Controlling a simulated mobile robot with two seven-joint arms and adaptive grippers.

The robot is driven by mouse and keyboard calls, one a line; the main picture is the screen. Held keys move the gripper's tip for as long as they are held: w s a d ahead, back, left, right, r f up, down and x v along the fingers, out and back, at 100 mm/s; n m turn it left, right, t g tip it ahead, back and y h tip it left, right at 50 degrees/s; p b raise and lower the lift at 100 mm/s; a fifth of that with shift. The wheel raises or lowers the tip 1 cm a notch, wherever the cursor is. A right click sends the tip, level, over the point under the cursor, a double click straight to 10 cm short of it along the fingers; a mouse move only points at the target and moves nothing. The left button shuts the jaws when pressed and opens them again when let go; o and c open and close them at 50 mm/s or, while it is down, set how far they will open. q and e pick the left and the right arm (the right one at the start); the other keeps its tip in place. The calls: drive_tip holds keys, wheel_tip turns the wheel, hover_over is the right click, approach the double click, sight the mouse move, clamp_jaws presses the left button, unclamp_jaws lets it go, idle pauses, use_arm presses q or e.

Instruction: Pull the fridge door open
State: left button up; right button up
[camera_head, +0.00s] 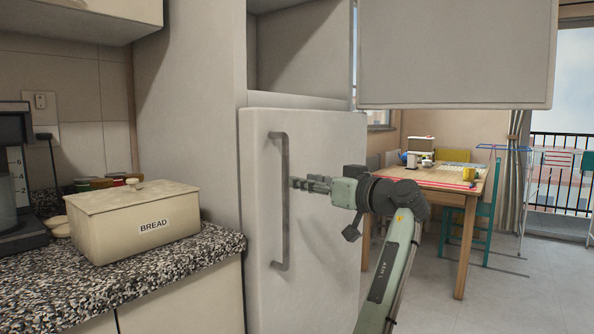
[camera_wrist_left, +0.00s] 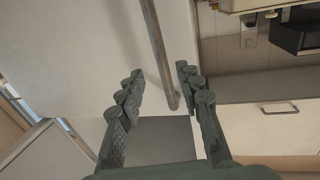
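The white fridge door (camera_head: 325,255) stands in the middle of the head view and looks shut. Its long grey vertical handle (camera_head: 285,205) is near the door's left edge. My left gripper (camera_head: 293,183) is just right of the handle, at about its mid-height, pointing left toward it. In the left wrist view, the fingers of my left gripper (camera_wrist_left: 160,72) are spread apart. The handle bar (camera_wrist_left: 157,40) runs through the gap between them there, without visible finger contact. I cannot tell how deep between the fingers it sits. My right gripper is not in view.
A counter (camera_head: 160,285) with a bread box (camera_head: 130,220) stands left of the fridge. An open cupboard door (camera_head: 455,50) juts out above right. A wooden table (camera_head: 455,200) and a teal chair (camera_head: 486,225) stand behind.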

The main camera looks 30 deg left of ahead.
sight(288, 170)
use_arm(q)
drive_tip(key=shift+n, duration=0.3)
drive_tip(key=a, duration=0.2)
drive_tip(key=w+a+r+p, duration=0.1)
drive_tip(key=a, duration=0.1)
drive_tip(key=a+r, duration=0.1)
drive_tip(key=a, duration=0.1)
drive_tip(key=shift+w+a, duration=0.4)
drive_tip(key=shift+a+f, duration=0.1)
drive_tip(key=shift+a, duration=0.1)
clamp_jaws()
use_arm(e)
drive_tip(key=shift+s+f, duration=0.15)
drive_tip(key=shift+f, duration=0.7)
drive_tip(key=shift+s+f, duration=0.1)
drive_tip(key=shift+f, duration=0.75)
